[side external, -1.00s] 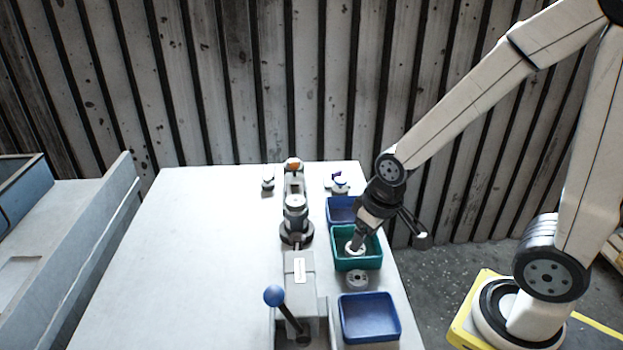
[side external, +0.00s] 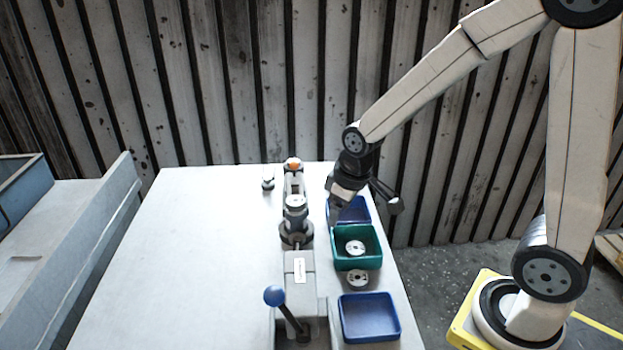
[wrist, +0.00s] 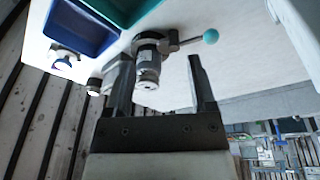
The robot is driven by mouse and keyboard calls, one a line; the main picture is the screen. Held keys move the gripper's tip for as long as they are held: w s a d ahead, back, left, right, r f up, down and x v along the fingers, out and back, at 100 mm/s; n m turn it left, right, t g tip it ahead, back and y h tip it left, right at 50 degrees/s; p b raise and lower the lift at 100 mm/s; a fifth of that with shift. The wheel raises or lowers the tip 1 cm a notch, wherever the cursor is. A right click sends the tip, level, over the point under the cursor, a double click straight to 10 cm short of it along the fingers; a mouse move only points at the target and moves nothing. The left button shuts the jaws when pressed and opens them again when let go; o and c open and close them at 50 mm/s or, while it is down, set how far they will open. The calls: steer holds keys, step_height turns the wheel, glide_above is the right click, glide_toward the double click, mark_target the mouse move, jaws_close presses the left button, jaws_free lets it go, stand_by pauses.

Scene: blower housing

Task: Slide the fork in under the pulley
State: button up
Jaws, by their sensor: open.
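My gripper (side external: 337,212) is open and empty, above the table near the far blue bin. In the wrist view its two fingers (wrist: 160,62) stand apart, with nothing held between them. A dark upright cylinder with a pale round top (side external: 296,203) stands at the middle of the table; it also shows beyond the fingers in the wrist view (wrist: 147,65). I cannot tell whether that pale top is the pulley. A pale disc with a centre hole (side external: 355,247) lies in the green bin. I cannot clearly pick out the fork.
The far blue bin (side external: 362,208), green bin (side external: 373,262) and near blue bin (side external: 396,325) line the table's right side. A similar disc (side external: 357,279) lies between two bins. A blue-knobbed lever (side external: 275,296) rises in front. A small white-and-dark part (side external: 268,184) stands far back. The table's left is clear.

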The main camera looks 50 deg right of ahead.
steer(key=w+d+r+n, duration=0.1)
steer(key=w+d+n, duration=0.1)
steer(key=w, duration=0.4)
steer(key=w+d+r+n, duration=0.1)
steer(key=w+d+n, duration=0.15)
steer(key=w, duration=0.45)
steer(key=r+n+h, duration=0.1)
steer(key=n, duration=0.4)
glide_above(294, 162)
steer(key=s, duration=0.1)
steer(key=shift+a+m+g, duration=0.25)
steer(key=shift+a+g, duration=0.05)
steer(key=shift+g, duration=0.1)
steer(key=shift+f, duration=0.15)
steer(key=shift+w+d+f, duration=0.15)
steer(key=shift+w+f, duration=0.05)
steer(key=shift+f, duration=1.05)
steer(key=shift+w+d+f, duration=0.1)
steer(key=shift+w+f, duration=0.1)
steer(key=shift+f, duration=1)
steer(key=shift+w+d+f, duration=0.15)
steer(key=shift+w+f, duration=0.05)
steer(key=shift+f, duration=1.05)
jaws_close()
